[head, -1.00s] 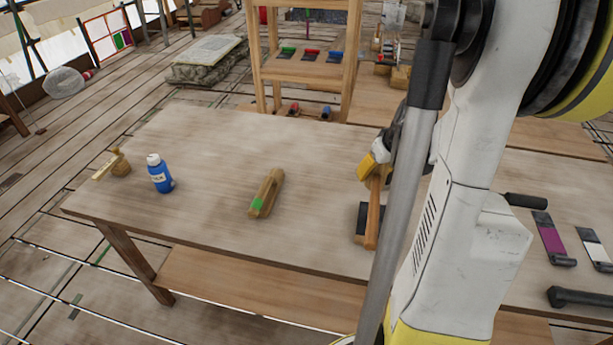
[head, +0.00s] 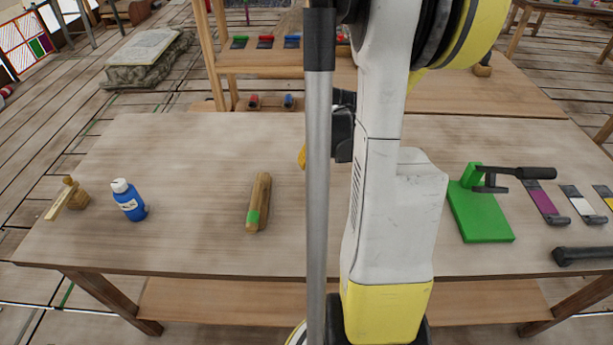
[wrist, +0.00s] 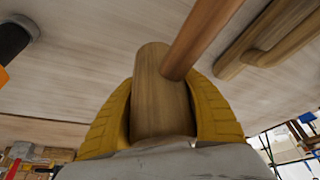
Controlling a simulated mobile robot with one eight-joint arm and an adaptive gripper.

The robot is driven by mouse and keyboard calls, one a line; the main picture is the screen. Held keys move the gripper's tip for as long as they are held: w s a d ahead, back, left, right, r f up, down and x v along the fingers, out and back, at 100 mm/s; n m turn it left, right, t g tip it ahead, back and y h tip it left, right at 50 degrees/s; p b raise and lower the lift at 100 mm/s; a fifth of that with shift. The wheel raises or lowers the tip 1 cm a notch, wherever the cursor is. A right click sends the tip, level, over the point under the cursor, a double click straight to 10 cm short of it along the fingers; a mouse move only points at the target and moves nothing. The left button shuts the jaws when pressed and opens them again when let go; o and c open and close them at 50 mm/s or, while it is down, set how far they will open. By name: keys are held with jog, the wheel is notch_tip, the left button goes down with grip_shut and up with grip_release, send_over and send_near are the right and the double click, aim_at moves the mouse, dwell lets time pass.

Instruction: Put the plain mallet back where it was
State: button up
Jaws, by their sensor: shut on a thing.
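My gripper (wrist: 163,105) is shut on a wooden mallet (wrist: 158,68) in the wrist view. Its yellow fingers press both sides of the round, plain brown head, and the redder handle slants up to the right. The table surface lies beyond it. In the head view my arm hides the mallet and nearly all of my gripper; only a yellow bit shows left of the arm. A second mallet-like wooden tool (head: 69,198), with a pale handle and brown head, lies at the table's far left.
On the table (head: 190,245) are a blue bottle (head: 129,201), a long wooden tool with a green patch (head: 259,202), and a green stand (head: 480,212) with a black-handled clamp. Purple (head: 544,203) and white pieces lie at right. Table space between bottle and wooden tool is clear.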

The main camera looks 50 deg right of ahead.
aim_at(307, 180)
jog(key=shift+w+a+f, duration=0.5)
jog(key=shift+w, duration=0.25)
jog(key=shift+f+b, duration=0.25)
jog(key=shift+b, duration=0.05)
jog(key=shift+f+b, duration=0.95)
jog(key=shift+f, duration=0.8)
jog(key=shift+f, duration=0.1)
jog(key=shift+f, duration=0.15)
jog(key=o, duration=1.4)
jog(key=shift+c, duration=0.2)
jog(key=shift+r, duration=0.2)
